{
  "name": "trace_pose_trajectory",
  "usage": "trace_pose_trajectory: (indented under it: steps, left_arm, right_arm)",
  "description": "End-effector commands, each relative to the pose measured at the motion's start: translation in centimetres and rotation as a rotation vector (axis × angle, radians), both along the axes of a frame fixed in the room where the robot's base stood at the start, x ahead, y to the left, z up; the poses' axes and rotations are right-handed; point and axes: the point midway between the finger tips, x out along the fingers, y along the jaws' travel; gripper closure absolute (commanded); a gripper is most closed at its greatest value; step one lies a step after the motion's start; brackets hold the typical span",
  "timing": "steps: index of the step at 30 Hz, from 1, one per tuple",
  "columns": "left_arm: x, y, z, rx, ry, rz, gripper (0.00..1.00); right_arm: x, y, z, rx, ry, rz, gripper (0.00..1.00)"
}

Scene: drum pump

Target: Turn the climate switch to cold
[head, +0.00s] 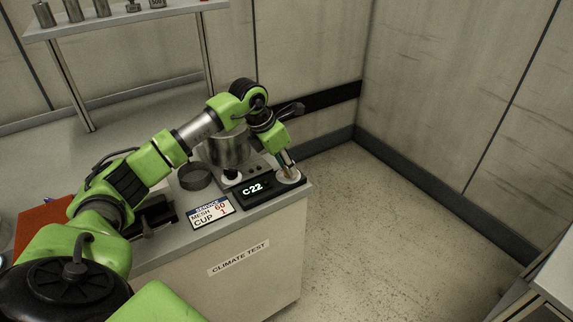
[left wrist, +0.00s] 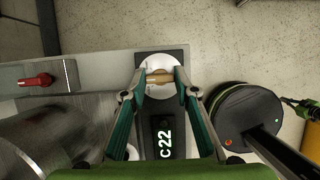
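The climate switch is a white round dial (head: 291,179) with a tan bar handle, at the right end of the black unit (head: 245,200) on the counter corner. The unit's lit display reads C22. In the left wrist view the dial (left wrist: 160,92) lies at the fingertips, with the tan handle (left wrist: 159,77) across its middle. My left gripper (head: 288,166) points down at the dial. In the left wrist view its two fingers (left wrist: 161,74) are apart, one on each side of the handle; whether they touch it is unclear.
A metal pot (head: 226,150) and a dark ring-shaped dish (head: 195,177) stand left of the unit. A sign reading MESH 60, CUP 1 (head: 210,212) lies in front. A red lever (left wrist: 38,80) shows in the left wrist view.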

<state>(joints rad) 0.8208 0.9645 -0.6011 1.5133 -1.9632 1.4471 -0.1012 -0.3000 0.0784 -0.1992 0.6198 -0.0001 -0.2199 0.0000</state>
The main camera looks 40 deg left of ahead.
Motion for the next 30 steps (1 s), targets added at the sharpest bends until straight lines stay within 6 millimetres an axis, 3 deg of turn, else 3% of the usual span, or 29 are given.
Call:
trace_pose_trajectory:
  steps: [11, 30]
  left_arm:
    - [-0.03, -0.04, 0.04, 0.001, 0.0, 0.099, 0.94]
    - [0.04, -0.39, 0.02, 0.001, -0.003, 0.607, 0.94]
  right_arm:
    - [-0.01, -0.17, -0.05, -0.002, 0.0, 0.001, 1.0]
    - [-0.01, -0.18, -0.99, -0.002, 0.001, 0.002, 1.0]
